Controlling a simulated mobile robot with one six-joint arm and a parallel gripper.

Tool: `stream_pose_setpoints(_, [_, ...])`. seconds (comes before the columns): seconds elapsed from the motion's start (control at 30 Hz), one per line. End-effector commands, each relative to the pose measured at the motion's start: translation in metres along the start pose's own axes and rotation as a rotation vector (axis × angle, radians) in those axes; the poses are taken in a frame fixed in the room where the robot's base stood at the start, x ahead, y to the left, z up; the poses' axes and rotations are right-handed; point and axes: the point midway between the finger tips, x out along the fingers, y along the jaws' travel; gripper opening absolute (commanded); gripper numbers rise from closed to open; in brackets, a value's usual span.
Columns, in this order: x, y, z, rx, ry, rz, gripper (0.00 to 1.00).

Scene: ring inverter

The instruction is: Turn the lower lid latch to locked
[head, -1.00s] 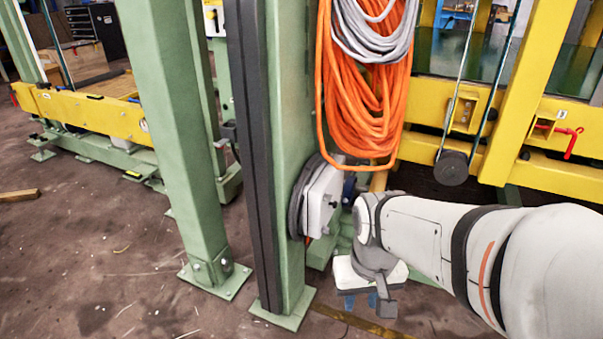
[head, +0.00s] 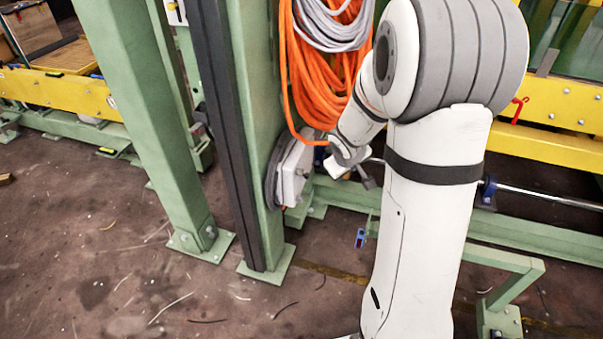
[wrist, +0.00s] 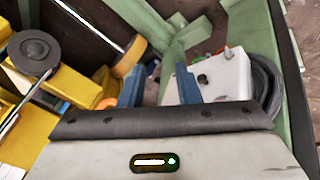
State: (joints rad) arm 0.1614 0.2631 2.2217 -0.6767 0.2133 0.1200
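A white box (head: 292,172) is mounted low on the side of a green post in the head view, with a dark round part behind it. In the wrist view the white box (wrist: 225,76) is on the right, with small dark spots on its face. I cannot make out which of these is the lower lid latch or how it is turned. My gripper (wrist: 160,84) has its two blue fingers apart with nothing between them. The right finger appears close to or overlapping the box's left edge; contact cannot be told. In the head view my gripper (head: 360,168) is right of the box, partly hidden.
Orange and grey cable coils (head: 325,65) hang on the green post (head: 258,120) above the box. Yellow beams (head: 550,105) and a green lower frame (head: 510,225) stand to the right. A second green post (head: 150,120) stands left, with open floor beyond.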

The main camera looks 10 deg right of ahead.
Motion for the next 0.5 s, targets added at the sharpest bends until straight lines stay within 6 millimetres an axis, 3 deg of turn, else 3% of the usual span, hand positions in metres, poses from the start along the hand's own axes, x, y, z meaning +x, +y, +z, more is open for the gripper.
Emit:
stream_pose_setpoints(0.1, [0.015,0.017,-0.025,-0.080,0.064,-0.024,0.30])
stream_pose_setpoints(0.23, [0.039,0.022,-0.045,-0.168,0.145,-0.075,0.30])
stream_pose_setpoints(0.5, [0.082,0.005,-0.059,-0.327,0.309,-0.269,0.30])
